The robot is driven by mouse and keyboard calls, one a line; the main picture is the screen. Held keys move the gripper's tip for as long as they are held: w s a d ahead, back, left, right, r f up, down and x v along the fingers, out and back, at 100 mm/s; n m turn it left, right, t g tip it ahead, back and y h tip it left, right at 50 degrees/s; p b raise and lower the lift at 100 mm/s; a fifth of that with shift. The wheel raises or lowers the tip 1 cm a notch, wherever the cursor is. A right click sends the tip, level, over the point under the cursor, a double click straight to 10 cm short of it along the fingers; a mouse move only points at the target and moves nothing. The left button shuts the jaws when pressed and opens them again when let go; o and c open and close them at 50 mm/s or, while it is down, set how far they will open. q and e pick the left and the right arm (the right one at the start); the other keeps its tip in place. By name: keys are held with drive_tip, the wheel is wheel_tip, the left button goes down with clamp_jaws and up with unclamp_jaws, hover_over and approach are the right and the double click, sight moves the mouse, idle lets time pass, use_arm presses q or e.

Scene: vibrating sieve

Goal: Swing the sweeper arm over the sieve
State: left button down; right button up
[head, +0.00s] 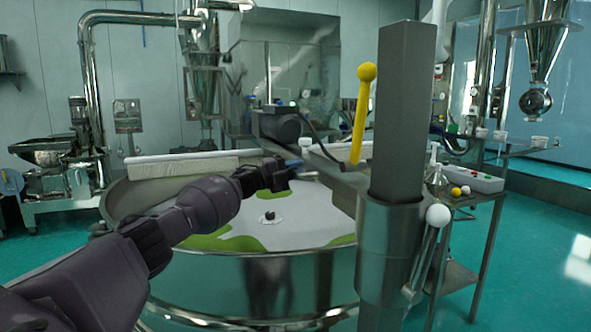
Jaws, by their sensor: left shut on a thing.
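The round steel sieve (315,265) stands in front of me, with a pale mesh, green patches and a small dark knob at its centre. The sweeper arm (330,163) runs from the thick grey column (403,110) on the right toward the sieve's back, with a dark motor (281,125) on it. A yellow ball-topped lever (362,110) stands up from it. My left gripper (297,172) reaches in over the sieve and is shut on a thin part at the sweeper arm; its fingertips hide most of that part. My right gripper is out of view.
A white-ball lever (437,216) sits beside the column. A side table with a white tray (472,179) and small balls stands at the right. Green floor is clear at far right.

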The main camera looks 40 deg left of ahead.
use_arm(q)
drive_tip(key=c, duration=1.1)
unclamp_jaws()
drive_tip(key=shift+w+d+r, duration=0.1)
drive_tip(key=shift+d, duration=0.2)
drive_tip(key=shift+o, duration=0.2)
drive_tip(key=shift+f, duration=0.2)
drive_tip(key=shift+a, duration=0.1)
drive_tip(key=shift+s+a+f, duration=0.25)
drive_tip(key=shift+s+a, duration=0.15)
drive_tip(key=shift+s, duration=0.05)
drive_tip(key=r+v, duration=0.1)
drive_tip(key=v, duration=0.8)
drive_tip(key=shift+s+p, duration=0.35)
drive_tip(key=shift+a, duration=0.1)
